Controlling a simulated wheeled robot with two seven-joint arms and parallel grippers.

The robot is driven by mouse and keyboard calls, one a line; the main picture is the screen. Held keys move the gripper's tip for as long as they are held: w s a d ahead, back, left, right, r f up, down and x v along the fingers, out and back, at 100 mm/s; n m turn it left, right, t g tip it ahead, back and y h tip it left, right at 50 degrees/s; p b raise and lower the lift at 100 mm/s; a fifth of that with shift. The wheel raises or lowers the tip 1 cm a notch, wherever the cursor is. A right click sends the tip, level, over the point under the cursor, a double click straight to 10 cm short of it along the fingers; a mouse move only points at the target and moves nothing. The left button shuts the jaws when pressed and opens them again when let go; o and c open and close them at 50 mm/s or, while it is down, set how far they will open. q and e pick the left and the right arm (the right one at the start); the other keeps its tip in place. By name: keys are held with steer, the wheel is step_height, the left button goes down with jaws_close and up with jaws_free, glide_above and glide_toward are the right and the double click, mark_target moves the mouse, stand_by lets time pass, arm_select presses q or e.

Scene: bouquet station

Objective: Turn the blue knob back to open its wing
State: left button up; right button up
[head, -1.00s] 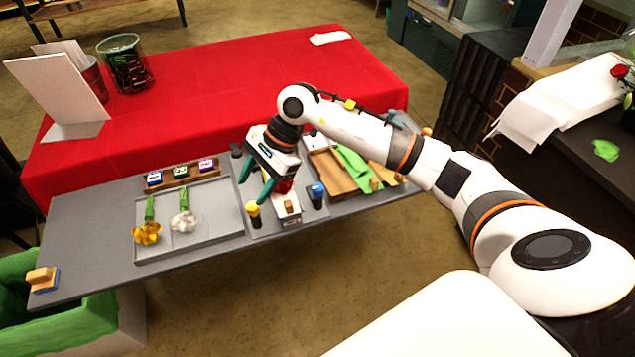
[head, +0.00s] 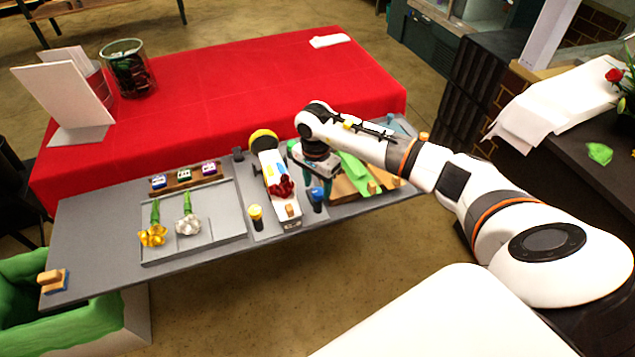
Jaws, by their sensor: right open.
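The blue knob (head: 317,194) stands on the front of the grey station, to the right of a white holder (head: 290,221). My right gripper (head: 316,184) is open, pointing down just above the blue knob, with its teal fingers close to the knob's two sides. I cannot tell whether they touch it. The blue knob's wing is not clear behind my gripper. A yellow knob (head: 255,212) stands to the left of the holder, and a yellow rounded piece (head: 263,137) rises behind it. A dark red flower (head: 283,187) lies on the holder. My left gripper is not in view.
A grey tray (head: 215,236) with a yellow and a white flower lies to the left. A wooden tray (head: 343,187) with green stuff is right of the knob. Red cloth (head: 210,95) covers the table behind, with a glass container (head: 130,70).

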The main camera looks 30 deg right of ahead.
steer(key=shift+f, duration=0.85)
steer(key=shift+c, duration=0.4)
steer(key=c, duration=0.9)
